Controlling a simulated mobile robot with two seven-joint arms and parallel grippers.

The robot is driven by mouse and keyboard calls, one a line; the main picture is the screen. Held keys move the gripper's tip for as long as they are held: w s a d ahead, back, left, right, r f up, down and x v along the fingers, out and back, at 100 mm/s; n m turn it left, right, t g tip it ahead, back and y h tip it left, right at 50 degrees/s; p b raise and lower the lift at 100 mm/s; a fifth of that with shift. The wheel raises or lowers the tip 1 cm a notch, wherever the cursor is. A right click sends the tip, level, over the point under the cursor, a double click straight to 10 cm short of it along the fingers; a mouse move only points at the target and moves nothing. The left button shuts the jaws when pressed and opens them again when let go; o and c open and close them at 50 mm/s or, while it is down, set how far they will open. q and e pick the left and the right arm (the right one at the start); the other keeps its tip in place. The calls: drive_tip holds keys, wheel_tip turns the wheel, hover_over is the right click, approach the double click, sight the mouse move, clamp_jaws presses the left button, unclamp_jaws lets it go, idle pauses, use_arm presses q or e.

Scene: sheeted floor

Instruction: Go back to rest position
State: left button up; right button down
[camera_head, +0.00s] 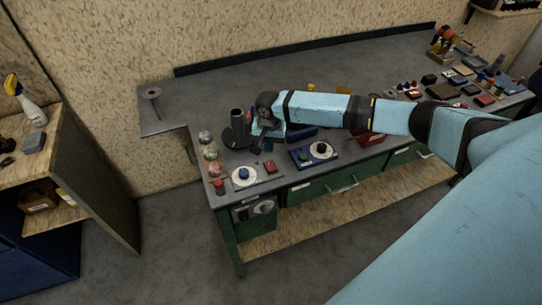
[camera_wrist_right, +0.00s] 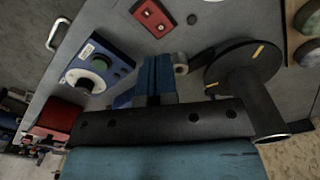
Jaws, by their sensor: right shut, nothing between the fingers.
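My right arm reaches in from the right of the head view, stretched over the workbench (camera_head: 330,60). My right gripper (camera_head: 259,146) is above the bench's left part, pointing down, shut and empty. It also shows in the right wrist view (camera_wrist_right: 154,70), with its fingers together. A dark cylindrical holder on a round base (camera_head: 238,130) stands just left of it. The same holder is to the right of the fingers in the right wrist view (camera_wrist_right: 252,85). My left gripper is not in view.
Several small objects crowd the bench's right end. A wooden shelf (camera_head: 95,170) stands at left, with floor between.

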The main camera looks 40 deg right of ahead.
idle(0.3)
drive_tip(key=s+a+f+n+y, duration=0.1)
drive_tip(key=s+a+f, duration=0.1)
drive_tip(key=a, duration=0.2)
drive_tip(key=s+a+f+n+t+y, duration=0.1)
drive_tip(key=s+a+f+n, duration=0.1)
drive_tip(key=a, duration=0.3)
drive_tip(key=s+a+f+n+t+y, duration=0.1)
drive_tip(key=s+a+f+n, duration=0.1)
drive_tip(key=a, duration=0.3)
drive_tip(key=shift+s+f, duration=0.35)
drive_tip(key=shift+f, duration=0.45)
drive_tip(key=s+a+f+n+t+y, duration=0.2)
drive_tip(key=s+a+n+t, duration=0.1)
drive_tip(key=s+a, duration=0.4)
drive_tip(key=s+d+r+n+t+h, duration=0.1)
drive_tip(key=s+d+t, duration=0.1)
drive_tip(key=s, duration=0.4)
drive_tip(key=s+d+r+n+t+h, duration=0.1)
drive_tip(key=s+d+n+t, duration=0.1)
drive_tip(key=s+t, duration=0.2)
drive_tip(key=s, duration=0.3)
drive_tip(key=shift+s+d+r+n, duration=0.15)
drive_tip(key=shift+d+r+n, duration=0.1)
drive_tip(key=shift+n, duration=0.05)
